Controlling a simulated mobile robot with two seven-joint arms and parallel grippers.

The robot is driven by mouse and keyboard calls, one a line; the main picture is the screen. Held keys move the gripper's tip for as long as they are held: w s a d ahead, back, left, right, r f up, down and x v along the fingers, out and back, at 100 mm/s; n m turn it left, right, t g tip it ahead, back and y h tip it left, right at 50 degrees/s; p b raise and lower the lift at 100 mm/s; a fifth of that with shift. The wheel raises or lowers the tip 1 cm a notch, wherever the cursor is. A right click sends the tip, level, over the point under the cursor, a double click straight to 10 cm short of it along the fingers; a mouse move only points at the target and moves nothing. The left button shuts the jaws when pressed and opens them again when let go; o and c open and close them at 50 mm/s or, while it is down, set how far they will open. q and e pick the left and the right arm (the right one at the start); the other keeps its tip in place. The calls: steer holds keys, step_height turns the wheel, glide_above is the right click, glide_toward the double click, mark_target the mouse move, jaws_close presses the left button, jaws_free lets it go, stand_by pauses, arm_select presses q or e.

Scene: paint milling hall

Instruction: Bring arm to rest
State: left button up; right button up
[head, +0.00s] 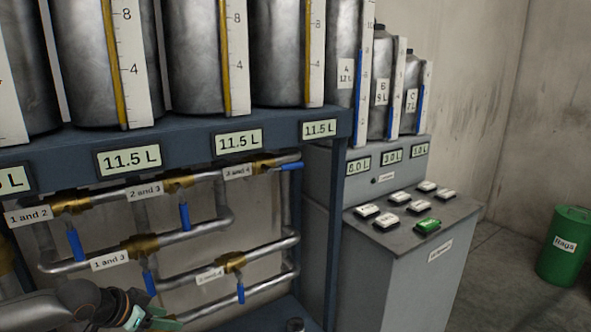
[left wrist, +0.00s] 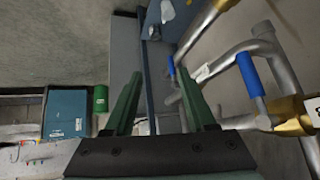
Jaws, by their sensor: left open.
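My left arm (head: 62,306) comes in at the lower left of the head view, low in front of the pipework. Its gripper (head: 158,316) is partly cut off by the bottom edge. In the left wrist view the left gripper (left wrist: 163,92) has its two green fingers apart with nothing between them. Pipes with blue-handled valves (left wrist: 249,74) lie to the right of the fingers in that view. I cannot tell how far the gripper is from the pipes. My right gripper is in neither view.
A dark blue rack (head: 190,144) carries metal tanks (head: 190,50) above labelled brass valves (head: 145,243). A grey console (head: 400,275) with several buttons stands right of it. A green rags bin (head: 564,262) is at the far right, with open floor (head: 500,300) before it.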

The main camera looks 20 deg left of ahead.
arm_select(q)
steer(key=s+d+f+m+h, duration=0.1)
steer(key=s+d+f+h, duration=0.35)
steer(key=d+f, duration=1.1)
steer(key=s+d+f+n+y, duration=0.1)
steer(key=s+d+f+y, duration=0.1)
steer(key=s+d, duration=0.2)
steer(key=s+d+f+n+t+y+p, duration=0.1)
steer(key=s+d+f, duration=0.2)
steer(key=s, duration=0.7)
steer(key=shift+d+f+n+t+y, duration=0.3)
steer(key=shift+d+n+y, duration=0.1)
steer(key=shift+d, duration=0.85)
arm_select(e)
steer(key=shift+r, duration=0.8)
arm_select(q)
steer(key=shift+c, duration=0.5)
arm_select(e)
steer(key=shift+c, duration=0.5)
arm_select(q)
steer(key=shift+s, duration=0.1)
